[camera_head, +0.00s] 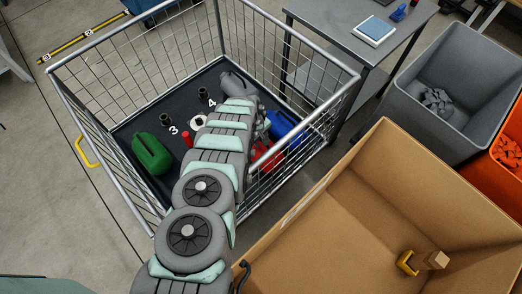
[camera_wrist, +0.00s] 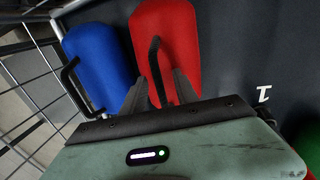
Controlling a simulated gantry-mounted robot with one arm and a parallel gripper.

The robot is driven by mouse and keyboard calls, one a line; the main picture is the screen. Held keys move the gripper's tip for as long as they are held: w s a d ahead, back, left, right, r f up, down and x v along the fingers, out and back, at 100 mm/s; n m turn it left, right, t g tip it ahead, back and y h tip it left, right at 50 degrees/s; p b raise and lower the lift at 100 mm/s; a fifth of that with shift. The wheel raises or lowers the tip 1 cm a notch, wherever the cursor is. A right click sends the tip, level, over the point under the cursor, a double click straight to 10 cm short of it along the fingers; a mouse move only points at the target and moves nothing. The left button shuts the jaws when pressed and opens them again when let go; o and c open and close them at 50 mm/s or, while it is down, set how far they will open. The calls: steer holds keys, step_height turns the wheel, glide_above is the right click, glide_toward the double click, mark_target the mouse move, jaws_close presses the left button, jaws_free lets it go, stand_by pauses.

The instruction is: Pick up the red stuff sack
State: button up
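The red stuff sack (camera_wrist: 168,38) lies on the dark floor of the wire cage, with a black loop handle (camera_wrist: 154,62) towards the camera in the wrist view. In the head view the red sack (camera_head: 266,160) shows in part, behind cage wires and my arm. My gripper (camera_wrist: 158,80) is over its near part, fingers apart on either side of the handle. Whether the fingers touch the sack or handle cannot be told. The gripper's fingers are hidden in the head view.
A blue sack (camera_wrist: 98,55) with a black handle lies close beside the red one. A green sack (camera_head: 151,153) lies at the cage's left. Wire walls (camera_head: 95,125) surround the cage floor. A large open cardboard box (camera_head: 335,215) and a grey bin (camera_head: 455,85) stand right.

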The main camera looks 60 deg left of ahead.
steer(key=shift+c, duration=0.6)
jaws_close()
stand_by(0.8)
